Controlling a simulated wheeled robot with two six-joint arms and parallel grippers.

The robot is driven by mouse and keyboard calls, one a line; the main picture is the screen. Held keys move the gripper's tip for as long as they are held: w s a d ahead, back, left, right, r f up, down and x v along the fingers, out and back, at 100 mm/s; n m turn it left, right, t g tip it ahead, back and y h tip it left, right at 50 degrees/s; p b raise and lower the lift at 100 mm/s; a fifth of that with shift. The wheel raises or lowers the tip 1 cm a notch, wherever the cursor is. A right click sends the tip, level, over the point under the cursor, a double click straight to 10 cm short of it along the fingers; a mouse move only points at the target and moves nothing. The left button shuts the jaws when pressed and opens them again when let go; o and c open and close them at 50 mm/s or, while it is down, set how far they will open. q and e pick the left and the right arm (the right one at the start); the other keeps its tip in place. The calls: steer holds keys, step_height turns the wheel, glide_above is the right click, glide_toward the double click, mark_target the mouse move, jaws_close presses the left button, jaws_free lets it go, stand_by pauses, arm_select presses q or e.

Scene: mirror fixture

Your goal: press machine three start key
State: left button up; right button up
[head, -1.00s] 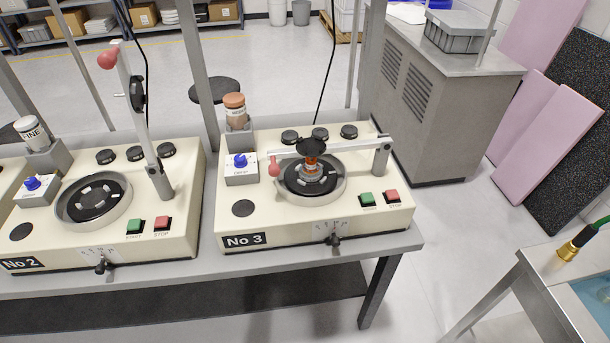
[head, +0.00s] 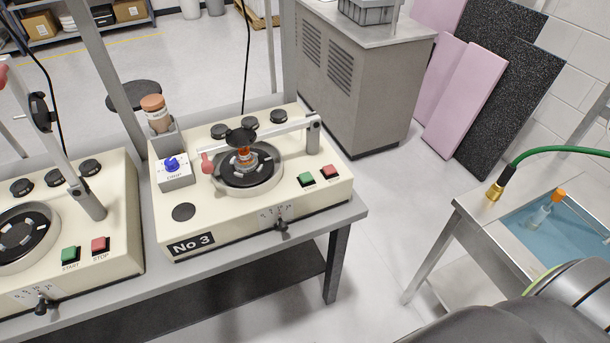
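Machine No 3 (head: 225,222) is a cream box on the grey bench, with a "No 3" label on its front left. Its green start key (head: 306,180) sits at the front right, left of the red stop key (head: 329,171). The machine's arm (head: 285,131) with a red knob (head: 207,158) lies lowered across the round plate (head: 272,178), over an orange-and-metal piece (head: 246,156). No gripper is in view. A dark grey part, apparently of my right arm, shows at the bottom right corner.
Machine No 2 (head: 115,205) stands to the left with its arm raised. A steel sink table (head: 478,225) with a green hose (head: 560,150), blue water and an orange-capped bottle (head: 545,210) is at right. A grey cabinet (head: 375,90) stands behind. Floor between bench and sink is clear.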

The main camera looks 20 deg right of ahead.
jaws_close()
steer(key=shift+a, duration=0.1)
stand_by(1.4)
